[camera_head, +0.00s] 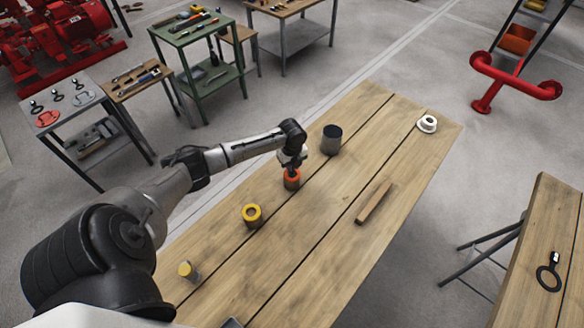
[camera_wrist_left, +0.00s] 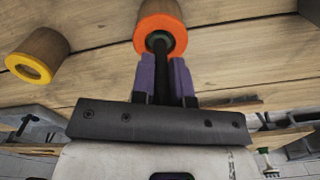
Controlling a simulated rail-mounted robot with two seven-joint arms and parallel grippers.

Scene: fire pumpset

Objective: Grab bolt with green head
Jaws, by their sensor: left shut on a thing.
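My left gripper (camera_head: 292,165) is directly above an orange-rimmed wooden cylinder (camera_head: 292,182) on the wooden table. In the left wrist view its purple fingers (camera_wrist_left: 165,78) are shut on a dark bolt (camera_wrist_left: 160,70). The bolt's dark green end (camera_wrist_left: 158,41) lies at the opening of the orange-rimmed cylinder (camera_wrist_left: 160,20). I cannot tell whether that end is inside the opening or just in front of it. The bolt is hidden by the gripper in the head view. My right gripper is not in view.
A yellow-rimmed cylinder (camera_head: 252,216), a yellow-topped piece (camera_head: 187,272), a dark cup (camera_head: 332,139), a white ring piece (camera_head: 427,124) and a wooden bar (camera_head: 374,202) are on the table (camera_head: 310,245). The table's right middle is mostly clear.

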